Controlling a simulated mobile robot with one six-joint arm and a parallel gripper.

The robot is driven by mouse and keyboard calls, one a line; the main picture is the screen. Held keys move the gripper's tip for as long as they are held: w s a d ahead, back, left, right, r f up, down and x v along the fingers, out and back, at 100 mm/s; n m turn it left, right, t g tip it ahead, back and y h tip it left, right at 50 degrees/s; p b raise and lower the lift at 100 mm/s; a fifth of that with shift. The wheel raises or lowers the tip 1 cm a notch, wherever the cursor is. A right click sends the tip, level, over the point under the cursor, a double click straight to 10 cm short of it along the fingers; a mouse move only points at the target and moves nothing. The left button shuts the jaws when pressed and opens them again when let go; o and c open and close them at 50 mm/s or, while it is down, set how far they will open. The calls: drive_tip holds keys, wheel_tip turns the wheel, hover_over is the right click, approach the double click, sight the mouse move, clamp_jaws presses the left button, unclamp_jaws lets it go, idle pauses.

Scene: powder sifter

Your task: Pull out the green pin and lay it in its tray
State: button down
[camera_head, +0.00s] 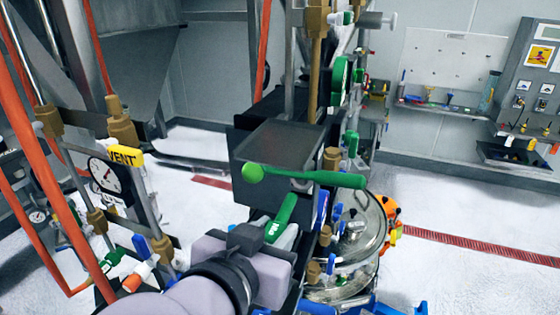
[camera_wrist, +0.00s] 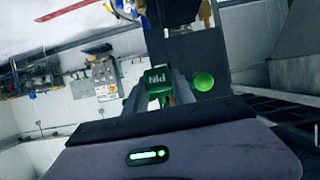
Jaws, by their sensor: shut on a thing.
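The green pin (camera_head: 284,214) is in the lower middle of the head view, slanting up to the right. Its green head, marked PIN (camera_wrist: 158,80), shows at the centre of the wrist view. My gripper (camera_head: 283,232) is shut on this head, with one finger on each side in the wrist view. The pin's far end is hidden, so I cannot tell whether it still sits in a hole.
A green handle (camera_head: 335,179) with a ball end (camera_head: 252,173) crosses between my gripper and the tray. A round steel lid (camera_head: 360,235) is at the right. Orange hoses (camera_head: 50,165) and a gauge (camera_head: 103,174) stand at the left.

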drive_tip(key=s, duration=0.2)
drive_tip(key=s+a, duration=0.2)
drive_tip(key=s, duration=0.1)
drive_tip(key=shift+s, duration=0.3)
idle(0.4)
